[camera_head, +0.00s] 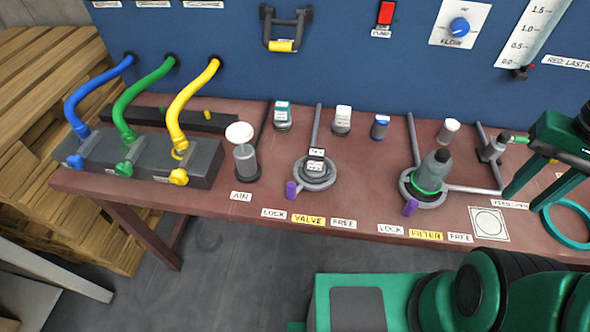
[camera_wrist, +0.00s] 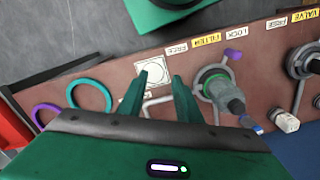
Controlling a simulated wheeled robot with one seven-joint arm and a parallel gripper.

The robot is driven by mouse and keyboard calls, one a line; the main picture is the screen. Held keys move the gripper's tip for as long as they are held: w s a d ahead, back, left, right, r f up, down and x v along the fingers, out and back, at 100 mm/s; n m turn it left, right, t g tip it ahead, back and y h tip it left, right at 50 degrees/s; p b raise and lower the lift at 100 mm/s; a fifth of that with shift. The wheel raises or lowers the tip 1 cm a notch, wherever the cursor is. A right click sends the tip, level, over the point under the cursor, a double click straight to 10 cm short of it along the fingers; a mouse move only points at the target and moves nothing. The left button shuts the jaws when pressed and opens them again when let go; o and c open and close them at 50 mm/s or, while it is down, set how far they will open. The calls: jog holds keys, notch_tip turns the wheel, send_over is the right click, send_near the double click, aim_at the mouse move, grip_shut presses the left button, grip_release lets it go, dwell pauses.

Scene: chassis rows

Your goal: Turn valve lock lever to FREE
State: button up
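The valve lock lever (camera_head: 291,190) has a purple grip. It sticks out at the lower left of a grey ring around the valve (camera_head: 316,168), on the LOCK (camera_head: 274,214) side. The FREE label (camera_head: 343,223) lies to the right of the yellow VALVE label (camera_head: 308,219). In the wrist view the valve (camera_wrist: 304,62) is partly cut off at the right edge, and its purple grip does not show. My gripper (camera_head: 521,201) is at the right of the bench, well away from the valve. Its fingers (camera_wrist: 161,80) are apart with nothing between them.
The filter (camera_head: 432,177), with its own purple lever (camera_head: 410,207), stands between my gripper and the valve. A white-topped air plunger (camera_head: 241,150) stands left of the valve. Small capped parts and pipes lie behind. A teal ring (camera_head: 567,238) lies at the right.

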jog(key=shift+o, duration=0.5)
jog(key=shift+w+a, duration=0.1)
jog(key=w+a+r+n, duration=0.2)
jog(key=w+a+n, duration=0.5)
jog(key=w+a, duration=0.1)
jog(key=n, duration=1.7)
send_over(293, 184)
jog(key=f, duration=0.1)
notch_tip(293, 184, down, 11)
jog(key=shift+f, duration=0.1)
jog(key=shift+c, duration=0.3)
grip_shut()
